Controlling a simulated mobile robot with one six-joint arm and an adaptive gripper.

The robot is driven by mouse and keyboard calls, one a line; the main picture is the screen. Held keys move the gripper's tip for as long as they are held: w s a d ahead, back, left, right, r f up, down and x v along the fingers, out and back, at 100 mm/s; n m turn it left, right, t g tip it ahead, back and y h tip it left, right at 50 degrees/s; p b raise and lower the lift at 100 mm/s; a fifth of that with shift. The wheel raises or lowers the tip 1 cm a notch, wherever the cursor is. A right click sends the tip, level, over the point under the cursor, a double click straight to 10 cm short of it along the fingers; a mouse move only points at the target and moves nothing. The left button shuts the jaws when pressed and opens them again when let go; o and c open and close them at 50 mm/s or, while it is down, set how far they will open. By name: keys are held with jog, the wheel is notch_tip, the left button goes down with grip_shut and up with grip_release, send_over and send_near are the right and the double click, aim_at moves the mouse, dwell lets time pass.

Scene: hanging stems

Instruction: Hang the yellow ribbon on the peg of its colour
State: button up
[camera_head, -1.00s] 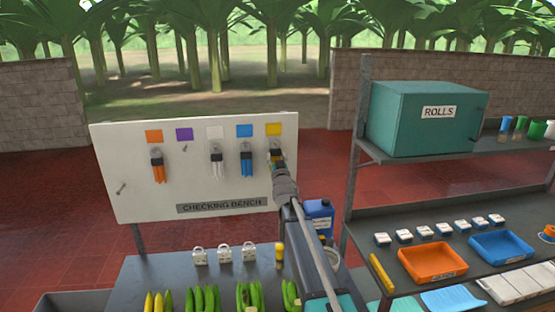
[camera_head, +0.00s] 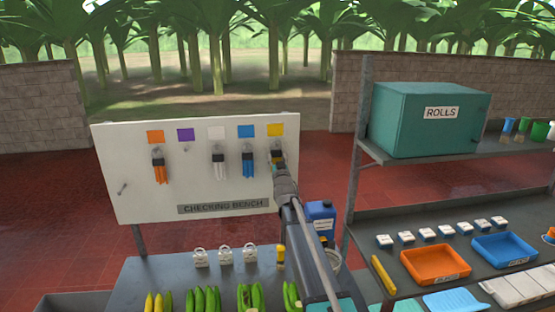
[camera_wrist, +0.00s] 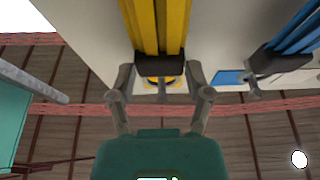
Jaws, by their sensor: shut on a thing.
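The yellow ribbon (camera_wrist: 157,22) fills the top middle of the wrist view, with a dark band (camera_wrist: 158,65) across its end. My gripper (camera_wrist: 160,75) is shut on this band, one finger at each side. In the head view my gripper (camera_head: 279,163) is at the board (camera_head: 120,205), just below the yellow square (camera_head: 275,130). My arm hides most of the ribbon there. The yellow peg is hidden in the head view. I cannot tell whether the band is around the peg.
Blue (camera_head: 248,165), white (camera_head: 219,165) and orange (camera_head: 159,170) ribbons hang below their squares, left of my gripper. The purple square (camera_head: 186,135) has a bare peg below. A blue jug (camera_head: 320,215) and a shelf rack (camera_head: 355,200) stand to the right.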

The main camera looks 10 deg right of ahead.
jog(key=o, duration=0.9)
jog(key=shift+s+r, duration=0.1)
